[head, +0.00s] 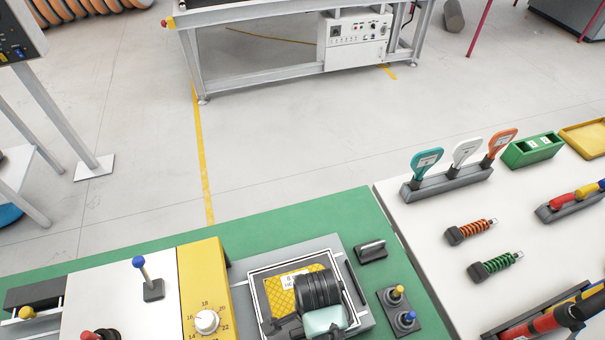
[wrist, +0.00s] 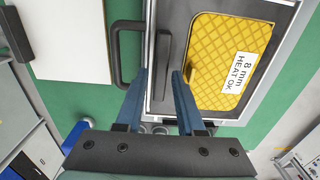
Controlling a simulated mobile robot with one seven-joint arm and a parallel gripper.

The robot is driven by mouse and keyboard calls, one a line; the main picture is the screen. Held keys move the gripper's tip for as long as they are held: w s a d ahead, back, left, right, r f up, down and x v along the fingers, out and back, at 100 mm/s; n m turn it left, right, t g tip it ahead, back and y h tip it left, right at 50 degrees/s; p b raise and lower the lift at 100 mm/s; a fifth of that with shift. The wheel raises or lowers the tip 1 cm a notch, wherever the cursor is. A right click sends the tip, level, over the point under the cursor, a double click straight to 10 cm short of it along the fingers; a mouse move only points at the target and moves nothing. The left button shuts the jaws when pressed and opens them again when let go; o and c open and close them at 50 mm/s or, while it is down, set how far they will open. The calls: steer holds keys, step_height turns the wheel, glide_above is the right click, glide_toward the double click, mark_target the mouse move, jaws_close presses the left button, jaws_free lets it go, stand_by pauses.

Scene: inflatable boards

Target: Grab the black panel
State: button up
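The black panel (wrist: 178,22) fills the upper middle of the wrist view, inside a pale metal frame. It carries a yellow quilted pad with a white label reading "8 mm HEAT OK" and a raised dark bar (wrist: 164,62) along its left side. My gripper (wrist: 160,76) is open, its two blue-grey fingers on either side of the bar's lower end. I cannot tell whether they touch it. In the head view my arm's black wrist covers much of the panel, and the fingertips are hidden; part of the yellow pad (head: 279,296) shows.
A black loop handle (wrist: 118,55) stands left of the frame in the wrist view. In the head view, a yellow dial box (head: 204,285) is to the left and a block with yellow and blue knobs (head: 398,313) to the right. Green tabletop (head: 330,215) is clear behind.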

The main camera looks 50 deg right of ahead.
steer(key=shift+f, duration=1.35)
jaws_close()
steer(key=shift+w+r, duration=0.1)
stand_by(0.3)
